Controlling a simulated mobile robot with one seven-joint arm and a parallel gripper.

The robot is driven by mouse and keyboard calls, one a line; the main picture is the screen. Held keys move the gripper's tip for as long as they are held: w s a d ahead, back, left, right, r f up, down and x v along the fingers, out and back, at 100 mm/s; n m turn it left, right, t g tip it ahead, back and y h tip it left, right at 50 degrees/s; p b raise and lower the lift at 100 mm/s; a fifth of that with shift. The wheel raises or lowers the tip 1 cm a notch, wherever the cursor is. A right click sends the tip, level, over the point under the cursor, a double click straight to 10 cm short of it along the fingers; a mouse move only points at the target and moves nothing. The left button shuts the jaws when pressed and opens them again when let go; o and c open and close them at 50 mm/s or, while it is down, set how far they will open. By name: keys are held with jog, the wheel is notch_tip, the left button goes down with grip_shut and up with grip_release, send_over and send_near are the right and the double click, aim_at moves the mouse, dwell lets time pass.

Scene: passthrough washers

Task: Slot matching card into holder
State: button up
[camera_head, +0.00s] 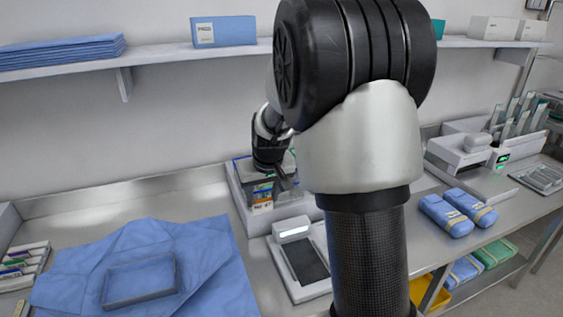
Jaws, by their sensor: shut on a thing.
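My gripper (281,184) is small in the picture, left of my upper arm, with its fingers pointing down over a pale tray (238,193) at the back of the counter. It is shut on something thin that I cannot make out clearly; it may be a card. Several small coloured cards or packets (262,199) show in or at this tray, just left of the fingers and below them. Whether the fingers touch them I cannot tell. A rack with several cards (22,262) stands at the far left edge. My arm hides the right part of the pale tray.
A grey tray (141,298) lies on a blue cloth (220,262) at front left. A scale-like device (303,262) stands below the gripper. Blue wrapped bundles (446,215) and a white machine (463,157) are right of my arm. A shelf (160,54) runs overhead.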

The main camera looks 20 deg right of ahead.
jog(key=w+d+r, duration=0.4)
jog(key=w+d, duration=0.4)
jog(key=w, duration=0.1)
jog(key=shift+w+d+f+b, duration=0.1)
jog(key=shift+f+b, duration=1.35)
jog(key=shift+f, duration=0.35)
jog(key=shift+w+d+f+b, duration=0.1)
jog(key=shift+f+b, duration=1.3)
jog(key=shift+f, duration=0.4)
jog(key=o, duration=1.1)
jog(key=shift+s+r, duration=0.1)
